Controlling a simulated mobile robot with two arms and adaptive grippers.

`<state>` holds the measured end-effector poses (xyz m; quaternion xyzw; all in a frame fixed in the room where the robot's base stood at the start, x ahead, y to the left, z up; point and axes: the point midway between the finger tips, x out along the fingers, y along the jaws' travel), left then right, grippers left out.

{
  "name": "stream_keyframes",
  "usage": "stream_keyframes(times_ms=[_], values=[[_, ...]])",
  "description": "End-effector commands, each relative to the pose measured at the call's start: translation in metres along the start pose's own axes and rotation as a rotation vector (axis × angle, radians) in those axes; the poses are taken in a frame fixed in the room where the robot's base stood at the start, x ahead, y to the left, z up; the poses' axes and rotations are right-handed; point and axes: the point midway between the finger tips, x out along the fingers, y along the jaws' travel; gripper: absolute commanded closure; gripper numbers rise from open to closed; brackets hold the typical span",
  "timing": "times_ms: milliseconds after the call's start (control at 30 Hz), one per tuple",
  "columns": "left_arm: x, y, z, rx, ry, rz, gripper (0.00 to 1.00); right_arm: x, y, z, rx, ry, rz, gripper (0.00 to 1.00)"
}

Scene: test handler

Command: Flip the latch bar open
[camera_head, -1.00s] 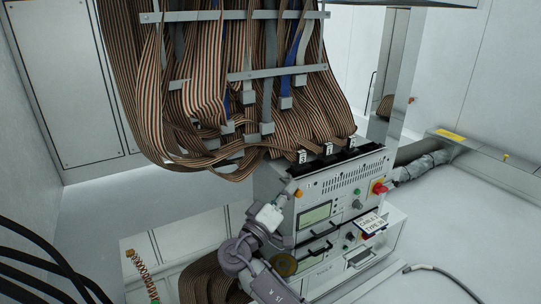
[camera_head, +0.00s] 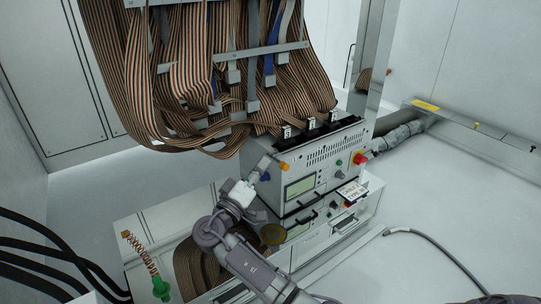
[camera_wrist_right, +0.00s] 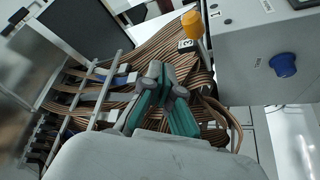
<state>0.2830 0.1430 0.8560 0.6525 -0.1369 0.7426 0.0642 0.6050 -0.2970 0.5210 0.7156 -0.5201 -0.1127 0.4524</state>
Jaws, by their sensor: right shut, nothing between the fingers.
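The test handler (camera_head: 325,165) is a light-grey box with a screen, dark handles and coloured knobs. An orange cap (camera_head: 283,167) sits at its upper left front corner. It also shows in the right wrist view (camera_wrist_right: 192,22), at the end of a short grey piece. I cannot tell for certain which part is the latch bar. My right gripper (camera_head: 248,184) is beside the handler's left front corner. In the wrist view its green-grey fingers (camera_wrist_right: 164,75) are shut and empty, below and left of the orange cap, apparently apart from it. My left gripper is not in view.
Brown striped ribbon cables (camera_head: 190,85) hang from a rack above and behind the handler. A blue knob (camera_wrist_right: 283,65) is on its panel. A label card (camera_head: 352,190) hangs at its right front. Black cables (camera_head: 45,250) run at lower left.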

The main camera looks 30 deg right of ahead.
Motion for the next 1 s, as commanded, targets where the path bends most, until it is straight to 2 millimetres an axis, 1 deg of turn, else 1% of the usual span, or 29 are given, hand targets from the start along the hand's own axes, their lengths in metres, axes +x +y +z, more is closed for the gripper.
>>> stream_keyframes(times_ms=[33, 133, 200, 333, 500, 900, 1000], values=[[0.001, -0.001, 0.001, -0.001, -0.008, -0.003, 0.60, -0.009, -0.002, -0.004, 0.000, 0.001, -0.004, 1.00], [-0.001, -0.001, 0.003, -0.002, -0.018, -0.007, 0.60, -0.026, -0.008, -0.006, 0.001, 0.002, -0.002, 1.00], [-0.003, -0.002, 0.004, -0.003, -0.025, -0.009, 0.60, -0.035, -0.011, -0.007, 0.001, 0.000, -0.002, 1.00], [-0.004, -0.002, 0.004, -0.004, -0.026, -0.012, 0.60, -0.045, -0.015, -0.008, 0.003, 0.002, 0.000, 1.00], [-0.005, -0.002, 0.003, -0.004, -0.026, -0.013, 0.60, -0.049, -0.016, -0.008, 0.004, 0.002, 0.002, 1.00], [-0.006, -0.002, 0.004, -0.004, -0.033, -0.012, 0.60, -0.049, -0.016, -0.008, 0.004, 0.002, 0.002, 1.00], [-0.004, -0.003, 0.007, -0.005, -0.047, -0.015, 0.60, -0.046, -0.010, -0.013, 0.005, 0.002, 0.002, 1.00]])
